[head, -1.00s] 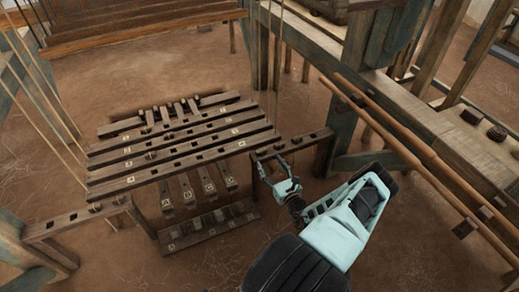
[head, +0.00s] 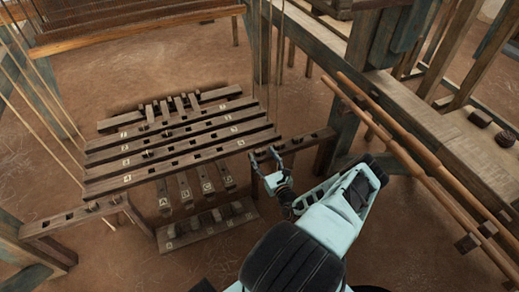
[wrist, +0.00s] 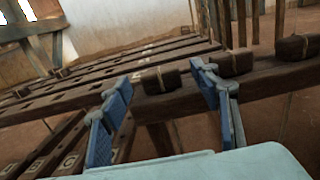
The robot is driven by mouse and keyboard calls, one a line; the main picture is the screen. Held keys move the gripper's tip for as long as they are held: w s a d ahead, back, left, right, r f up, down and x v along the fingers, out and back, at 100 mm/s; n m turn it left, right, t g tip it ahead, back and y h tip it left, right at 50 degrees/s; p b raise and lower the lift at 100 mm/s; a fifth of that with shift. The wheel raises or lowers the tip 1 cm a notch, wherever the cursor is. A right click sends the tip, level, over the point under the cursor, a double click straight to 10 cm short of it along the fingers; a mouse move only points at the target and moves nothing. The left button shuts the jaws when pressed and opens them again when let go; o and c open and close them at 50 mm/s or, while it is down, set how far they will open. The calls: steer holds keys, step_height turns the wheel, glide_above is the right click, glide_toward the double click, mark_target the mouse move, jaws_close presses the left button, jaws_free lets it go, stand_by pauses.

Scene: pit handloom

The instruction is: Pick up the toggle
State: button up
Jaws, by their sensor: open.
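A small dark wooden toggle (wrist: 160,79) sits on a dark wooden rail (wrist: 261,83) in the wrist view. It lies between my two fingertips in that picture, just beyond them; I cannot tell whether it touches either finger. My gripper (head: 264,154) is open with nothing held, at the left end of the short rail right of the slatted bars in the head view. Two similar blocks sit farther right along the rail in the wrist view, the nearer block (wrist: 235,63) close to my right finger. The toggle is too small to make out surely in the head view.
Several slotted wooden bars with pale marks (head: 180,140) lie left of my gripper. Below them is a low block row (head: 207,226). Thin cords hang near the gripper. Long round poles (head: 420,165) and a heavy beam (head: 440,130) stand to the right. Bare floor lies around.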

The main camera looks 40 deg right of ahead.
steer(key=shift+w+d, duration=0.1)
steer(key=shift+w, duration=0.3)
steer(key=shift+c, duration=0.7)
steer(key=c, duration=1)
steer(key=shift+r, duration=0.15)
